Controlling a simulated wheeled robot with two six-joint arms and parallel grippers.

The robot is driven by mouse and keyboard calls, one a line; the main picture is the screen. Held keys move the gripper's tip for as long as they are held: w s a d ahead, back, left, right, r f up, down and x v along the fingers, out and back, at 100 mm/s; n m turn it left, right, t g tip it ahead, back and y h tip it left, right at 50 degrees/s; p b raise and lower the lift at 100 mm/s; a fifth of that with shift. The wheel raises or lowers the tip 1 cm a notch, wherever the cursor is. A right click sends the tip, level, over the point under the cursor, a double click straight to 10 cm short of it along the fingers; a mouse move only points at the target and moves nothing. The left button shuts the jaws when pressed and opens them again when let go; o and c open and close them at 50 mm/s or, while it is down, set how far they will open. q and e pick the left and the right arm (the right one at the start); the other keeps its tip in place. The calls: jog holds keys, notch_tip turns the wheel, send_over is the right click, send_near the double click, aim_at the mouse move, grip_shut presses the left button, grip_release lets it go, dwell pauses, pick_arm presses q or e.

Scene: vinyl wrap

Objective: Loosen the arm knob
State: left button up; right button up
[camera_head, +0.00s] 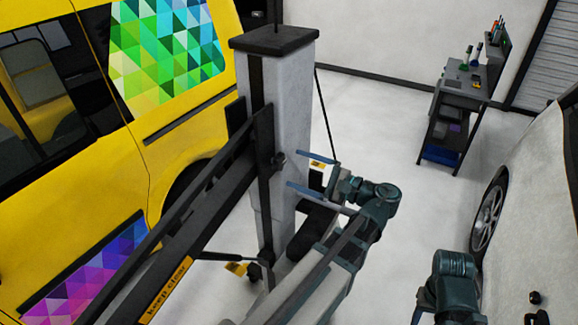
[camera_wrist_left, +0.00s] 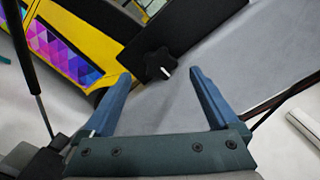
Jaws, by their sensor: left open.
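The arm knob (camera_head: 278,158) is a small black knob on the dark arm where it meets the grey column. In the left wrist view the knob (camera_wrist_left: 157,64) is black and star-shaped, with a pale pin end at its lower right. My left gripper (camera_head: 295,168) is open, its two blue fingers pointing at the knob. In the left wrist view the knob appears between the fingertips (camera_wrist_left: 160,73), and the jaws hold nothing. I cannot tell the exact gap between fingertips and knob. My right arm shows at the lower right, but its gripper is out of view.
A grey column (camera_head: 290,100) carries a long dark arm marked "keep clear" (camera_head: 167,290). A yellow van (camera_head: 170,120) with colourful triangle panels stands on the left. A white car (camera_head: 535,200) is at the right. A tool cart (camera_head: 455,120) stands at the back, with clear floor before it.

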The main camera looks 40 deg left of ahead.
aim_at(282, 163)
pick_arm(q)
jog(key=shift+s+a, duration=0.2)
jog(key=shift+a, duration=1.7)
jog(key=c, duration=1.4)
jog(key=shift+o, duration=0.2)
